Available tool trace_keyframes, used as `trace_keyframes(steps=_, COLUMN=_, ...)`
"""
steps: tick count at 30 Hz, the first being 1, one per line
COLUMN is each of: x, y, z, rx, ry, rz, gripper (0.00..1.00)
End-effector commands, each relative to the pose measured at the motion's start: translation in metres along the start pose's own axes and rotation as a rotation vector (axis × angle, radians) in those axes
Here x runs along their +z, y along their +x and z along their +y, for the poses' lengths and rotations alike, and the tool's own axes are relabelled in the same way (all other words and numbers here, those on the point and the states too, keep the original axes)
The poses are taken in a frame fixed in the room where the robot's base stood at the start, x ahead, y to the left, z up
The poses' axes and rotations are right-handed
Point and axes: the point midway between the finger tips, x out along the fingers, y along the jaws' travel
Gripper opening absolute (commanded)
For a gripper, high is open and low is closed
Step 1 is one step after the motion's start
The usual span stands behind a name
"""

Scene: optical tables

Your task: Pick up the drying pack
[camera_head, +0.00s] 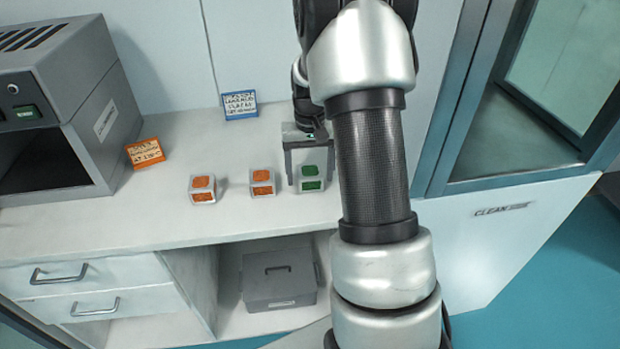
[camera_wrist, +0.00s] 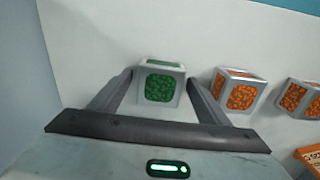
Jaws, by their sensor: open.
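Three small grey-edged packs stand in a row on the white counter. One has green beads (camera_head: 312,178) and two have orange beads, the middle one (camera_head: 262,182) and the left one (camera_head: 202,189). Which of them the task calls the drying pack is not written on them. My gripper (camera_head: 307,178) is at the green pack, which also shows in the wrist view (camera_wrist: 160,84). Its two fingers (camera_wrist: 160,92) are apart, one on each side of the green pack. I cannot tell whether they touch it. The orange packs (camera_wrist: 240,92) are to the right in the wrist view.
A grey oven-like box (camera_head: 75,110) with an open front stands at the left. An orange card (camera_head: 145,153) and a blue card (camera_head: 240,104) stand on the counter (camera_head: 110,218). A lidded grey box (camera_head: 280,290) sits on the shelf below. A glass-sided cabinet (camera_head: 530,120) is at the right.

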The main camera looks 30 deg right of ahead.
Motion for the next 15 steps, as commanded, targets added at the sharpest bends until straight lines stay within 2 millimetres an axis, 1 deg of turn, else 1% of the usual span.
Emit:
trace_keyframes(steps=2, x=0.0000, y=-0.0003, z=0.0001, rx=0.000, ry=0.000, rz=0.000, gripper=0.69)
trace_keyframes(steps=3, x=0.0000, y=-0.0004, z=0.0001, rx=0.000, ry=0.000, rz=0.000, gripper=0.62)
trace_keyframes(steps=10, x=0.0000, y=-0.0005, z=0.0001, rx=0.000, ry=0.000, rz=0.000, gripper=0.23)
trace_keyframes(steps=15, x=-0.0002, y=-0.0009, z=0.0001, rx=0.000, ry=0.000, rz=0.001, gripper=0.23)
